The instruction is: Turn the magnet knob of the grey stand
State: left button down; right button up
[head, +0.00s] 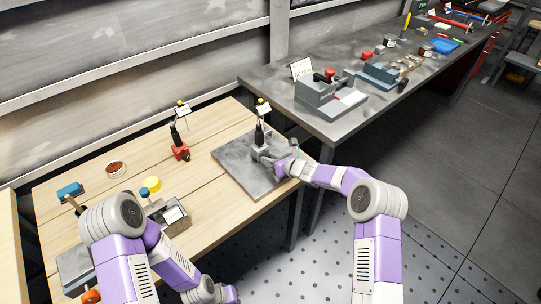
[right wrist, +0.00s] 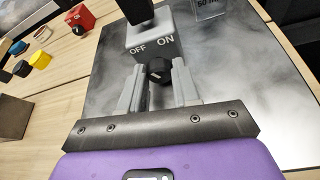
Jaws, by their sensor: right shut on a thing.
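The grey stand (right wrist: 150,40) is a grey block marked OFF and ON with a black post above it. In the head view the stand (head: 260,151) is upright on a dark grey plate (head: 233,160). Its black magnet knob (right wrist: 158,69) with a light pointer mark is on the face towards me. My right gripper (right wrist: 159,80) is shut on the knob, one grey finger on each side. In the head view my right gripper (head: 274,161) reaches the stand from the right. My left gripper's purple body (head: 231,293) is at the bottom edge, its fingers out of sight.
A red stand (head: 180,152) with a black post is left of the plate on the wooden table. Yellow (head: 152,184) and blue (head: 70,190) items lie further left. A grey bench (head: 330,128) with a grey device (head: 325,93) stands behind, to the right.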

jog(key=o, duration=0.8)
jog(key=shift+c, duration=0.2)
jog(key=shift+d, duration=0.1)
jog(key=shift+v, duration=3.7)
